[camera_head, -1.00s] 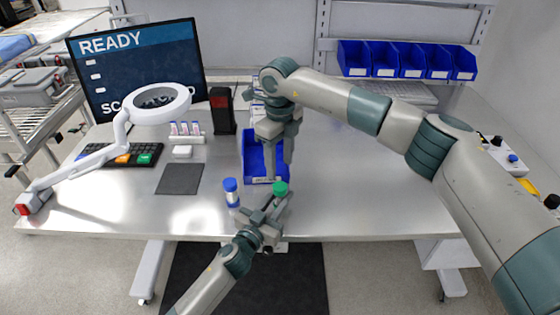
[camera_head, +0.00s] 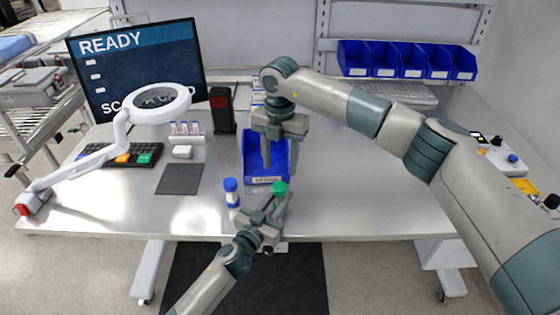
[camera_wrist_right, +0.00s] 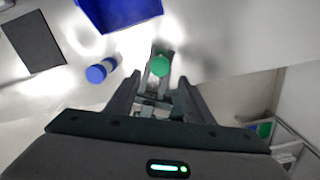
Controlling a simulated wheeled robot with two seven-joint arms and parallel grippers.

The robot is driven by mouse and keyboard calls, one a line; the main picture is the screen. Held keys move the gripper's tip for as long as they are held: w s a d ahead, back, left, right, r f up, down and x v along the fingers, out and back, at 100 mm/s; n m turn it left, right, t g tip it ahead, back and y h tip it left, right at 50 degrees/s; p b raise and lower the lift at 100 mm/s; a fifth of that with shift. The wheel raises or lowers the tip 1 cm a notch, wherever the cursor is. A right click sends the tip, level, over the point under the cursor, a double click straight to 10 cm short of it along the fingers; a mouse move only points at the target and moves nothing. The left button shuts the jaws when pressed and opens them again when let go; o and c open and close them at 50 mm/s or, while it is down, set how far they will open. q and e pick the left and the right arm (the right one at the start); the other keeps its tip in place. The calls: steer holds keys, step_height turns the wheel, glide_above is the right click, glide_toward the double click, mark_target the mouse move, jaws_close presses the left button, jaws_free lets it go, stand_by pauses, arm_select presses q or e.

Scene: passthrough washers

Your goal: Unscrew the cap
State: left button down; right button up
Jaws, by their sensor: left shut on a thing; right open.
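A green cap (camera_head: 280,187) tops a container whose body is mostly hidden between the fingers of my left gripper (camera_head: 270,204). The left gripper is shut on it near the table's front edge. The green cap also shows from above in the right wrist view (camera_wrist_right: 159,66), between my right gripper's fingers in the picture. My right gripper (camera_head: 281,166) is open and empty, pointing down above and just behind the cap, in front of the blue bin. I see a gap between it and the cap.
A blue-capped bottle (camera_head: 231,190) stands just left of the held container. A blue bin (camera_head: 266,180) stands behind. A dark mat (camera_head: 180,179), a ring lamp (camera_head: 160,104) and a keyboard are at left.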

mark_target(280, 186)
steer(key=shift+f, duration=0.1)
stand_by(0.4)
steer(key=shift+f, duration=3.9)
steer(key=shift+c, duration=0.3)
steer(key=c, duration=1)
steer(key=shift+c, duration=0.2)
